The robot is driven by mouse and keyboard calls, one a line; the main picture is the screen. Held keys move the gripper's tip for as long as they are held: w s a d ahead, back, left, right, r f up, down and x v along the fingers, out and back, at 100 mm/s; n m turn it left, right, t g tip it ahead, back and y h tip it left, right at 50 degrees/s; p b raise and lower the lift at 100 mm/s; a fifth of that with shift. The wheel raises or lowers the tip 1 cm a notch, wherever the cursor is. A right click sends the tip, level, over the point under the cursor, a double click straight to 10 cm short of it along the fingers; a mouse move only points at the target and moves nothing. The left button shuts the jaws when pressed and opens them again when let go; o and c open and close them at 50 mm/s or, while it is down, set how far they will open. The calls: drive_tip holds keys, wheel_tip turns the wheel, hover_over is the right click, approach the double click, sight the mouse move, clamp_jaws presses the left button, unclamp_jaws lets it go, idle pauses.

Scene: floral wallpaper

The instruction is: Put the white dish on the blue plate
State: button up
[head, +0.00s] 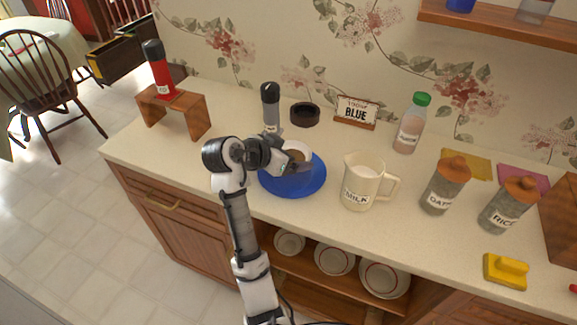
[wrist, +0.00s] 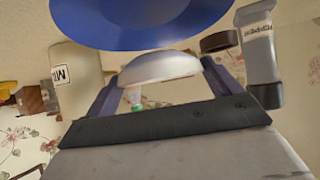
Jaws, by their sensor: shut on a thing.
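The white dish (head: 299,149) is in my gripper (head: 290,160), over the back part of the blue plate (head: 306,188). In the wrist view the dish (wrist: 160,68) sits between the two fingers of my gripper (wrist: 162,88), which is shut on it. The blue plate (wrist: 140,28) fills the top of that view, with a small visible gap between it and the dish. In the head view my gripper hides part of the dish, and my arm covers the plate's left edge.
A grey pepper mill (head: 271,106) and a dark ring-shaped dish (head: 305,114) stand behind the plate. A milk jug (head: 361,185) stands close on its right. Counter at left front is clear.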

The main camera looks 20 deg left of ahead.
sight(288, 179)
drive_tip(key=shift+f+p, duration=0.5)
drive_tip(key=shift+f, duration=2.3)
drive_tip(key=shift+f, duration=0.2)
drive_tip(key=o, duration=0.7)
